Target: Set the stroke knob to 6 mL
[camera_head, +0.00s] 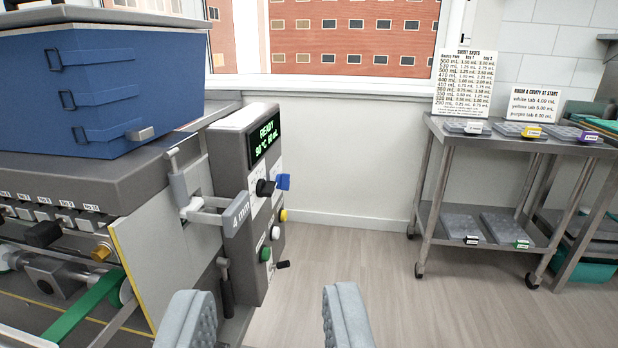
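The depositor's control box (242,200) stands left of centre, its face turned to the right and seen at a steep slant. Its display (264,140) shows green text, "READY" with a temperature and mL line below. Under it are a black knob (265,188) and a blue handle (283,182); I cannot tell which one is the stroke knob, and the scale marks are too small to read. My gripper (267,305) is open and empty, its two grey ribbed fingers wide apart at the bottom, below and short of the panel.
Lower on the panel are yellow (283,215), white (275,233) and green (265,254) buttons and a black lever (283,264). A blue hopper (120,90) is upper left. A steel cart (430,190) stands right; floor between is clear.

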